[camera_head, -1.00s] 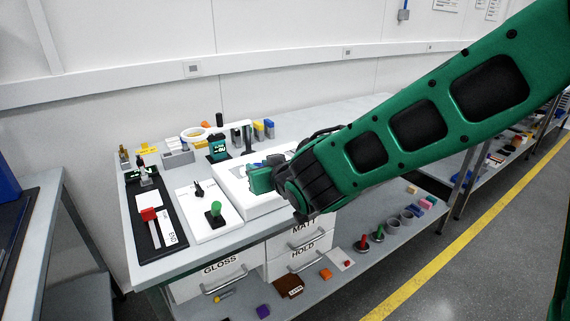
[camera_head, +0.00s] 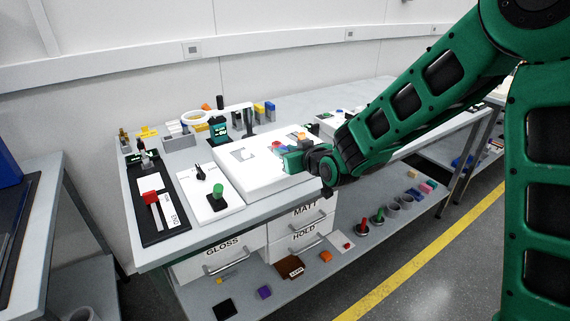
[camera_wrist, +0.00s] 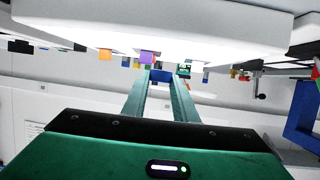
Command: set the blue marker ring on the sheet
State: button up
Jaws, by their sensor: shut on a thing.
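My gripper (camera_head: 284,158) is at the right part of the white light box (camera_head: 262,180), close above its top. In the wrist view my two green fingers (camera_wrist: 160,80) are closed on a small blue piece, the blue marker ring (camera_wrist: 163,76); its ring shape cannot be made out. My fingers and hand mostly hide it in the head view. A pale grey, square-looking piece, perhaps the sheet (camera_head: 243,155), lies on the left part of the light box, apart from my gripper.
Small red (camera_head: 277,145) and orange (camera_head: 303,135) pieces show just beyond my gripper. A white panel with a green knob (camera_head: 217,191) and a black board with a red slider (camera_head: 150,197) lie to the left. A ring-topped stand (camera_head: 180,118) and several small blocks stand behind.

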jog(key=shift+f, duration=1.95)
jog(key=o, duration=1)
jog(key=shift+s+r, duration=0.1)
jog(key=v, duration=1.1)
jog(key=shift+s+d, duration=0.2)
jog(key=shift+s, duration=0.15)
jog(key=shift+d+r, duration=0.1)
